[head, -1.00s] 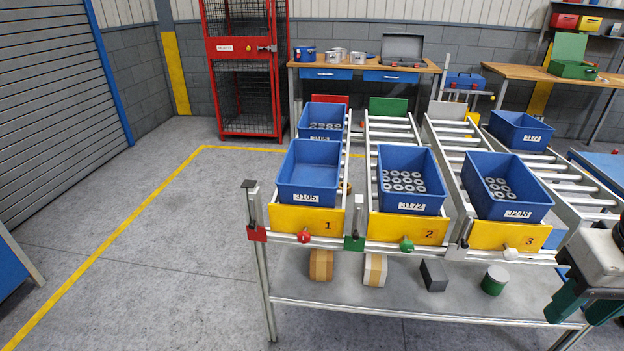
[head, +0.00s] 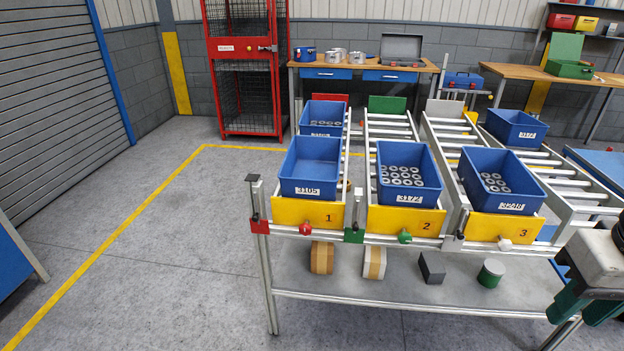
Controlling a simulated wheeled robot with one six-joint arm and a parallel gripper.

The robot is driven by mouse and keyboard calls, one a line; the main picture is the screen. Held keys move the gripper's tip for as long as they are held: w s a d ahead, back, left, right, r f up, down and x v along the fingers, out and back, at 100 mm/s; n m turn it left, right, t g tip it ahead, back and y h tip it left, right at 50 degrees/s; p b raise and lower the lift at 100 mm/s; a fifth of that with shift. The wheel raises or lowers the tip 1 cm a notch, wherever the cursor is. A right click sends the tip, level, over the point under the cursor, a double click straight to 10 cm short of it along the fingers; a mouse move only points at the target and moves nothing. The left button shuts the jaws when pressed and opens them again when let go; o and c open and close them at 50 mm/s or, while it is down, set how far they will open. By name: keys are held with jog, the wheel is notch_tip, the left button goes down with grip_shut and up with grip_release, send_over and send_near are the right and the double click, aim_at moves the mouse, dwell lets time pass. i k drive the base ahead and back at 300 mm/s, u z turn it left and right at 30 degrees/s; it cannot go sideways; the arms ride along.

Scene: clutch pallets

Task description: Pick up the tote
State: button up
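Several blue totes rest on sloping roller lanes. The front tote in lane 1 (head: 312,167), labelled 3105, looks empty. The front tote in lane 2 (head: 407,188), labelled 3172, and the front tote in lane 3 (head: 498,184), its label hard to read, hold grey rings. A tote with rings (head: 321,116) stands farther back in lane 1. Another blue tote (head: 515,128) stands at the back right, its contents hidden. My gripper (head: 590,303) is at the right edge, partly cut off, apart from the front totes; its fingers do not show clearly.
Yellow end plates numbered 1 (head: 308,213), 2 and 3 stand before the front totes. Boxes and a green cylinder (head: 491,273) sit on the lower shelf (head: 400,292). A red cage (head: 245,70) and workbench (head: 370,68) stand behind. Floor at left (head: 150,220) is clear.

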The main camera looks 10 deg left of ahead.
aim_at(309, 169)
jog(key=k, duration=1.2)
jog(key=u, duration=0.55)
jog(key=i, duration=0.65)
jog(key=u, duration=0.75)
jog(key=i, duration=1.55)
jog(key=z, duration=1.3)
jog(key=i, duration=0.55)
jog(key=z, duration=0.55)
